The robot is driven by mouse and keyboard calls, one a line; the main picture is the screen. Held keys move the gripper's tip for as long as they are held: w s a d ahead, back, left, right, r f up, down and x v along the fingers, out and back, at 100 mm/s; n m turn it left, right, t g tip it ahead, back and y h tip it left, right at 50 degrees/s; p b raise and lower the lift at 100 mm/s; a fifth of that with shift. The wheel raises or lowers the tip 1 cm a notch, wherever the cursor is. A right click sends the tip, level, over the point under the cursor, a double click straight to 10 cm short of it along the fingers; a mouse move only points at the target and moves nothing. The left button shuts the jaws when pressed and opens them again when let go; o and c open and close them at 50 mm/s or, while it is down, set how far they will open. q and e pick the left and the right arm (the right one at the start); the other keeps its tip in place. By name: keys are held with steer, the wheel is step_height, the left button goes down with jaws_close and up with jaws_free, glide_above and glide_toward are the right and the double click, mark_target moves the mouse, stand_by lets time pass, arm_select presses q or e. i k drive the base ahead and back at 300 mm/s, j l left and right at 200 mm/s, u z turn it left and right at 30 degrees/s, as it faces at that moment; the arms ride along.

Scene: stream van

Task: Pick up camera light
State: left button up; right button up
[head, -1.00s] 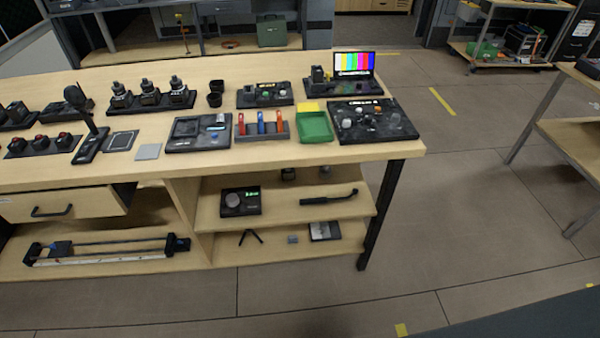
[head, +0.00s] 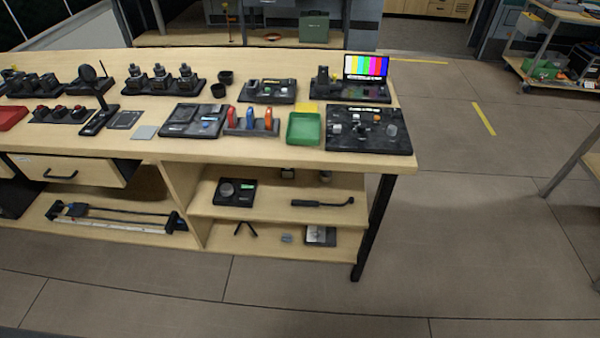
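I cannot tell for certain which item is the camera light. Small equipment lies on the wooden workbench (head: 250,150). Toward its left are a dark upright stand with a round head (head: 88,75), a dark flat panel (head: 124,119) and a grey square plate (head: 144,132). Three black camera-like units (head: 160,78) stand in a row on a base behind them. On the shelf below are a black device with a round disc (head: 234,192) and a black bar with a bent end (head: 322,202). Neither of my grippers is in view.
A green tray (head: 304,128), a black board with knobs (head: 368,128) and a colour-bar screen (head: 366,67) are at the bench's right end. A drawer (head: 70,170) is partly open. A wheeled cart (head: 550,75) stands far right. The floor in front and right is clear.

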mark_target(287, 172)
steer(key=l, duration=1.75)
